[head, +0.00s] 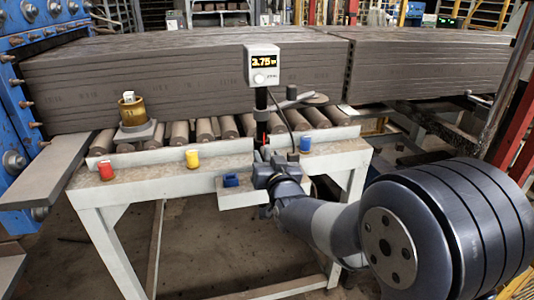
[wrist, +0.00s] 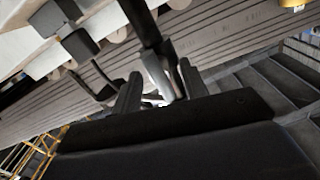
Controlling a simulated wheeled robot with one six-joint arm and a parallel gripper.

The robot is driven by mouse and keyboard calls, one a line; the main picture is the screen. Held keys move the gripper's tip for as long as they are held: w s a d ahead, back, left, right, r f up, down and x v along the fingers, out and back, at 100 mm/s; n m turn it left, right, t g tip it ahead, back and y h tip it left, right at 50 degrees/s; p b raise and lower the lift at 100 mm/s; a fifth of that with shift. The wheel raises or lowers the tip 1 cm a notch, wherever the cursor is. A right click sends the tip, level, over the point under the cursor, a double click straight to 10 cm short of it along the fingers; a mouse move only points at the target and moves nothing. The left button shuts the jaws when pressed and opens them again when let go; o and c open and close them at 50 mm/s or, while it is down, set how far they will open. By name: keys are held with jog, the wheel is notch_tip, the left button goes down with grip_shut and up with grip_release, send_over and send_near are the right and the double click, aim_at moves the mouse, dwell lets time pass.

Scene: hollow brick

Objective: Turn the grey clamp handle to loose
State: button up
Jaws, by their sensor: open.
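A grey clamp handle (head: 295,101) sticks out sideways from the dark post (head: 262,100) under the display box (head: 263,66), which reads about 3.75. My gripper (head: 266,160) is low at the front edge of the bench, below the handle and apart from it in the head view. In the wrist view my gripper (wrist: 158,90) is open, with its two dark fingers apart. A light grey bar (wrist: 157,74) shows between and beyond the fingers; I cannot tell if it is the handle or whether they touch it. The handle's exact setting is unclear.
The bench (head: 150,178) carries rollers under long stacked clay slabs (head: 180,75). Red (head: 105,170), yellow (head: 192,158) and blue (head: 305,143) pieces stand along its front. A brass cup (head: 132,112) stands at left. A blue block (head: 231,180) sits on a small front shelf.

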jog(key=shift+w+a, duration=0.2)
jog(key=shift+w, duration=0.45)
grip_shut()
